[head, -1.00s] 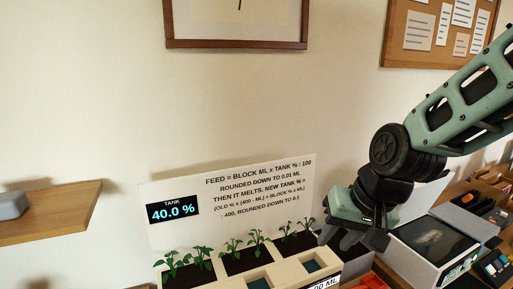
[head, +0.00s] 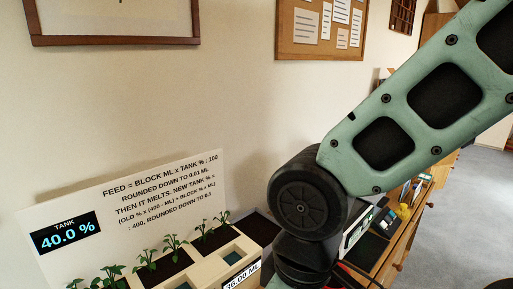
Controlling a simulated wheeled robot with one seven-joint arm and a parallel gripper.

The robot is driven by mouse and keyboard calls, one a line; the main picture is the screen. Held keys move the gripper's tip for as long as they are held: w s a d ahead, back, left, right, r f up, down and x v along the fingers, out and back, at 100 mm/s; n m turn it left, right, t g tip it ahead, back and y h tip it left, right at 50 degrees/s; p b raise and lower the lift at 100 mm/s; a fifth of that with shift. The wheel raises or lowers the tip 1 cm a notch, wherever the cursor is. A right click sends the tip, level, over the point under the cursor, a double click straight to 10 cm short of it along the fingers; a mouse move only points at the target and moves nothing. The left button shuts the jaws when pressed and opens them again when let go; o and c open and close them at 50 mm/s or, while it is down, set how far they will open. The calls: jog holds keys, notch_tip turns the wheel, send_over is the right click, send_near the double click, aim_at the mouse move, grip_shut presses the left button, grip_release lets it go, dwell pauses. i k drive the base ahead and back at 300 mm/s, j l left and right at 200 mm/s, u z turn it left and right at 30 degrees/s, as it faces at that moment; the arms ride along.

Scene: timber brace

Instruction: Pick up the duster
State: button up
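I cannot make out a duster in the head view. My arm crosses the right side of the view and bends down at a dark round joint. My gripper's fingers are below the bottom edge of the picture, so whether it is open or shut does not show.
A planter with seedlings (head: 170,246) stands at the bottom, before a white sign (head: 150,190) with a tank display (head: 66,234) reading 40.0 %. A wooden counter (head: 412,237) with devices runs along the right, partly behind my arm. Grey floor (head: 478,200) lies clear at far right.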

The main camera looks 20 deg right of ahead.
aim_at(402, 211)
jog(key=k+l+z, duration=0.1)
jog(key=l+z, duration=0.15)
jog(key=l, duration=1.2)
jog(key=z, duration=0.8)
